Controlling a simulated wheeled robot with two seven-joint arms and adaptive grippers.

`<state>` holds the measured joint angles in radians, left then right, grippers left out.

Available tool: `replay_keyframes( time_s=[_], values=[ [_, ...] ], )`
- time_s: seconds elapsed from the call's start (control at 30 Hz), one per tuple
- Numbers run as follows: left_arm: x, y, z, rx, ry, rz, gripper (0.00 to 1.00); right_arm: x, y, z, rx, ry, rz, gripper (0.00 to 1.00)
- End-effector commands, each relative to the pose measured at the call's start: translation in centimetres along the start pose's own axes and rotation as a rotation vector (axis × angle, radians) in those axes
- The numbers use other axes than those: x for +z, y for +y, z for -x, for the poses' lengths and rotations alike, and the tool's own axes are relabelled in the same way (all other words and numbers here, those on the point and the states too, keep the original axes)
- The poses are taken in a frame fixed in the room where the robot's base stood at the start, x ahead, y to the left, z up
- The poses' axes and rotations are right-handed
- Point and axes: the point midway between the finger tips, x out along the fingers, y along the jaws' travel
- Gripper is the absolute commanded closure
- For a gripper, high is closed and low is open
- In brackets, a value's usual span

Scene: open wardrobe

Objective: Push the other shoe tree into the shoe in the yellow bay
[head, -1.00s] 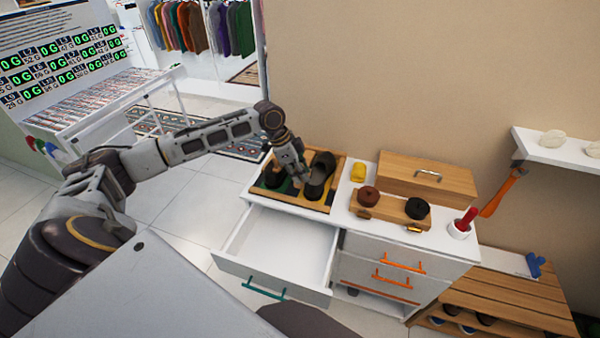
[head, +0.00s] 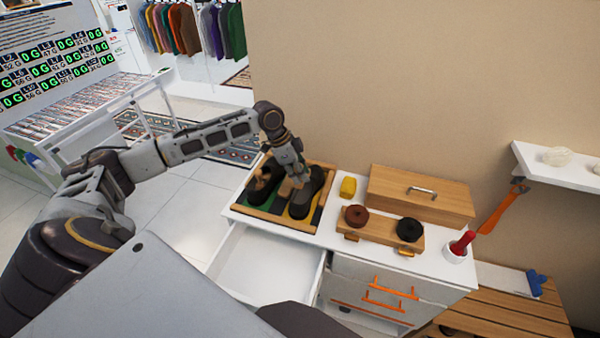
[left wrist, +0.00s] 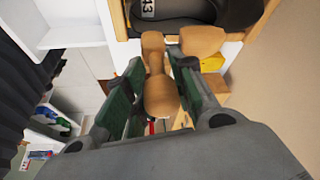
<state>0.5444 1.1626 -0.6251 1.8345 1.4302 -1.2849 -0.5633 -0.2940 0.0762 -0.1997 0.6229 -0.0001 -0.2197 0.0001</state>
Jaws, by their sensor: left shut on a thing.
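The wooden tray (head: 272,221) on the cabinet top has a green bay at left and a yellow bay at right. A dark shoe (head: 303,207) sits in the yellow bay. The green-bay shoe has a tan shoe tree (head: 262,183) in it. My left gripper (head: 298,179) is over the yellow-bay shoe. In the left wrist view it is shut on a wooden shoe tree (left wrist: 159,94). Another rounded wooden piece (left wrist: 202,40) shows beside it; I cannot tell whether it belongs to the held tree. How deep the held tree sits is hidden. My right gripper is out of view.
A yellow block (head: 348,187), a wooden box (head: 420,193) and a stand with brown and black round items (head: 380,232) are right of the tray. The white drawer (head: 265,265) below stands open. A red-handled item in a cup (head: 457,250) is at the right end.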

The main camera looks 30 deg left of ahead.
Motion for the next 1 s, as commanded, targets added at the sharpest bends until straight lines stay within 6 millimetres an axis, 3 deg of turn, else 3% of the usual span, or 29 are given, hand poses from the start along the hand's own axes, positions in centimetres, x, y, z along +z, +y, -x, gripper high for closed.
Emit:
replay_keyframes(
  time_s=[0.3,1.0],
  values=[
    [0.0,0.0,0.0,-0.001,0.0,0.0,0.92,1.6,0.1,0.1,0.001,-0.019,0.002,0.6],
    [0.7,0.0,-1.8,0.0,0.0,0.0,0.92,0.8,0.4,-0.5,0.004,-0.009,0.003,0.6]
  ],
)
